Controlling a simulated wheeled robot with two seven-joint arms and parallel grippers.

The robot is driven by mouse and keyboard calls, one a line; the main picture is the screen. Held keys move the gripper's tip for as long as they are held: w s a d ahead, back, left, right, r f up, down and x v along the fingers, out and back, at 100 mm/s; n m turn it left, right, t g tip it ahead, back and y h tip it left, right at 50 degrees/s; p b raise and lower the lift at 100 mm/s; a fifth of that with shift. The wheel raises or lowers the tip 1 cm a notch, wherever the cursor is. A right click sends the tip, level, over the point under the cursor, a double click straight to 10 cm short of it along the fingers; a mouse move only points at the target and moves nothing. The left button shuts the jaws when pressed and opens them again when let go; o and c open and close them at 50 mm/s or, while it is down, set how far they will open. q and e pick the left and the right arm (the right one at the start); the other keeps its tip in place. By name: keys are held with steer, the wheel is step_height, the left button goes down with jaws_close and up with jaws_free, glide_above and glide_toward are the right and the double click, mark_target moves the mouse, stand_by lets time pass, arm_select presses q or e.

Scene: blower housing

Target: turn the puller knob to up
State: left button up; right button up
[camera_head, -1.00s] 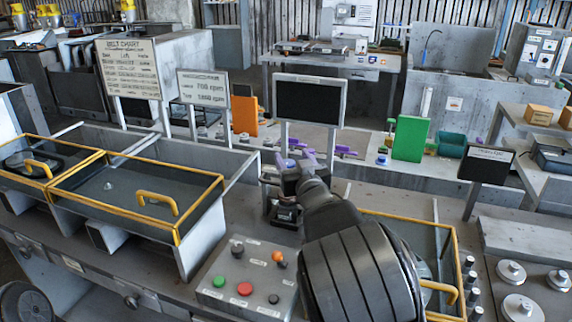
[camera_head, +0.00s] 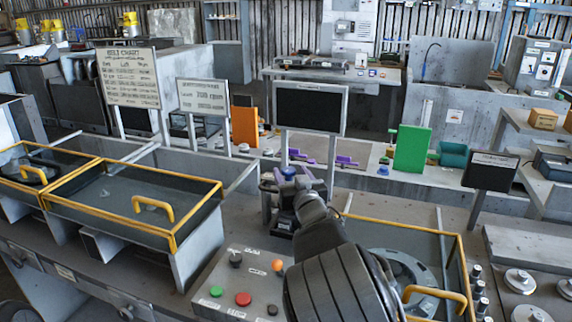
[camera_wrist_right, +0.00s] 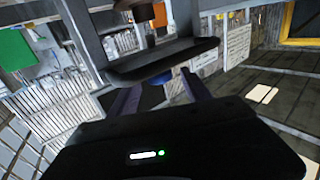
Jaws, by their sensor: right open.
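A grey control box (camera_head: 252,282) on the bench carries a black knob (camera_head: 236,259), an orange light or button (camera_head: 278,264), a green button (camera_head: 216,290), a red button (camera_head: 243,299) and another small black knob (camera_head: 272,309). Their labels are too small to read, so I cannot tell which is the puller knob. My right gripper (camera_head: 291,178) is open beyond the box, below the dark screen, with its purple fingers apart around or in front of a small blue part (camera_head: 289,171). The purple fingers also show in the right wrist view (camera_wrist_right: 160,95). My left gripper is not in view.
A dark screen (camera_head: 309,107) on posts stands just beyond my right gripper. Yellow-framed guards stand left (camera_head: 120,205) and right (camera_head: 462,268). An orange plate (camera_head: 244,126) and a green plate (camera_head: 411,149) stand behind. Round metal discs (camera_head: 517,278) lie at right.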

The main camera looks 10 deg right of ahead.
steer(key=shift+w+a+p, duration=0.1)
steer(key=shift+w+p, duration=0.55)
steer(key=shift+w, duration=2.1)
steer(key=shift+c, duration=0.4)
jaws_close()
